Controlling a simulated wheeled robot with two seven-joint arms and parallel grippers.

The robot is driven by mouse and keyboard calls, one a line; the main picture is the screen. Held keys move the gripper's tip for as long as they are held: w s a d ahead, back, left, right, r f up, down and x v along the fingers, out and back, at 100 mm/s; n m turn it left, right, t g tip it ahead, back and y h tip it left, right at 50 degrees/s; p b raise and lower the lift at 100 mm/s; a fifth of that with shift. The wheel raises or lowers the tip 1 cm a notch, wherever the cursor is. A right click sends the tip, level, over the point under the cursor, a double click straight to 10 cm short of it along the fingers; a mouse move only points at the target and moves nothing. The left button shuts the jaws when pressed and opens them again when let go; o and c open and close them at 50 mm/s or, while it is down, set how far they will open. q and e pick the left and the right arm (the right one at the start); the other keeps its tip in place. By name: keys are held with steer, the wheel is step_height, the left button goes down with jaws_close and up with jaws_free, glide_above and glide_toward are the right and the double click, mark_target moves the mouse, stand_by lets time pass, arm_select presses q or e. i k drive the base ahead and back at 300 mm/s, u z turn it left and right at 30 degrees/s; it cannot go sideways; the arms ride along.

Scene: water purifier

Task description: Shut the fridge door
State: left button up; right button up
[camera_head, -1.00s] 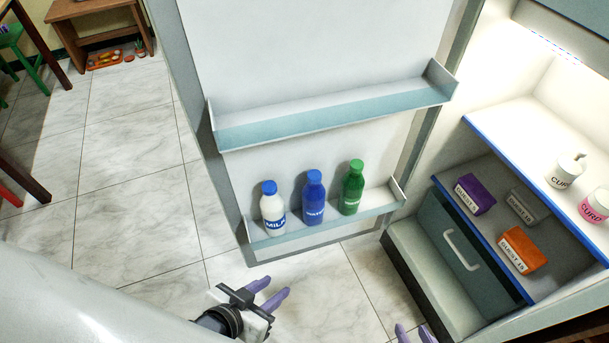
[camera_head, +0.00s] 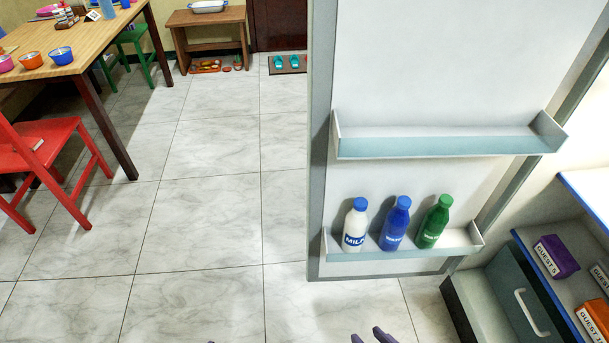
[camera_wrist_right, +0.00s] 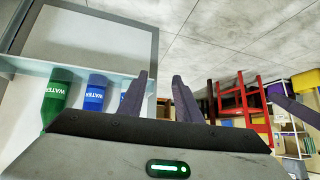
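The fridge door (camera_head: 440,75) stands wide open in the head view, its inner face towards me. Its lower shelf holds a milk bottle (camera_head: 355,225), a blue water bottle (camera_head: 395,224) and a green bottle (camera_head: 434,222). The fridge body (camera_head: 480,290) is at the right edge, partly cut off. Only the fingertips of my right gripper (camera_head: 373,338) show at the bottom edge, below the door. In the right wrist view, my right gripper (camera_wrist_right: 160,76) is open and empty, with the door panel (camera_wrist_right: 85,42) to its left. A purple finger, apparently of my left gripper (camera_wrist_right: 296,110), shows at the right edge.
Tiled floor (camera_head: 200,215) lies clear left of the door. A red chair (camera_head: 50,150) and a dining table (camera_head: 85,45) stand at the left. A small wooden bench (camera_head: 208,18) is at the back. Guest boxes (camera_head: 555,255) sit inside the fridge.

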mark_target(422, 101)
steer(key=u, duration=0.95)
steer(key=i, duration=3.25)
steer(key=z, duration=4.3)
steer(key=i, duration=0.5)
steer(key=z, duration=0.1)
